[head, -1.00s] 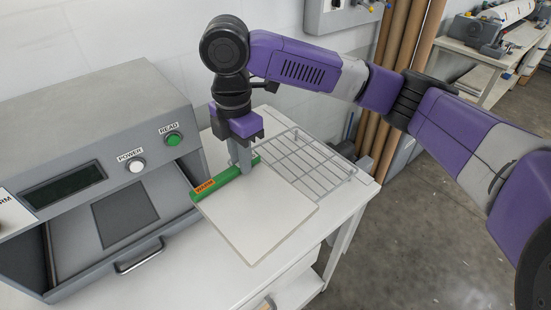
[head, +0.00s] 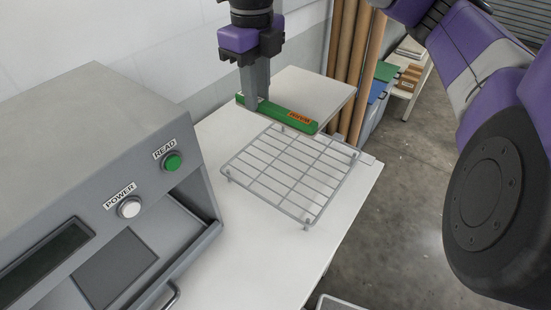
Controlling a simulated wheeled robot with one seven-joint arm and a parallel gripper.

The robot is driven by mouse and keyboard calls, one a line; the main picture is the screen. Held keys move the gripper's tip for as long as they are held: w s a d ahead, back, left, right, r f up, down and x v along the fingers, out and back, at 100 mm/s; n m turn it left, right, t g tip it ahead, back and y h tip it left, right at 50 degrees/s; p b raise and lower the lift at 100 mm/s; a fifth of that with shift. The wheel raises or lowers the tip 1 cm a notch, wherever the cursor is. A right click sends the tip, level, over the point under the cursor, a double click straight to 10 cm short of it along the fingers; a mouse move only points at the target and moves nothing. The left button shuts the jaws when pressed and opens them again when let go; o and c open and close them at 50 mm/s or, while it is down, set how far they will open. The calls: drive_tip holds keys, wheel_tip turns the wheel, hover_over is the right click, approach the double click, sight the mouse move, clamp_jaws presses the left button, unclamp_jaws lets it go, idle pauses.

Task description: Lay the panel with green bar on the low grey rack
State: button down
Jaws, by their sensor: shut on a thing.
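The white panel (head: 310,92) has a green bar (head: 289,117) with an orange label along its near edge. My gripper (head: 256,101) is shut on the green bar near its left end. The panel is held roughly level, apparently above the far part of the low grey rack (head: 306,207). The rack is a wire grid on short feet, standing on the white table. Most of it is bare; its far edge is partly hidden by the panel and bar.
A grey machine (head: 84,140) with a green READ button (head: 172,162) and a white POWER button (head: 129,207) stands at the left. Brown rolls (head: 356,60) stand behind the table (head: 242,262). The tabletop in front of the rack is clear.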

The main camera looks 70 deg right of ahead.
sight(262, 174)
wheel_tip(262, 174, down, 19)
drive_tip(key=shift+f+p, duration=0.15)
drive_tip(key=shift+p, duration=0.5)
drive_tip(key=shift+f, duration=0.15)
drive_tip(key=c, duration=1.3)
unclamp_jaws()
wheel_tip(262, 174, up, 12)
drive_tip(key=shift+r+b, duration=0.2)
drive_tip(key=shift+b, duration=0.2)
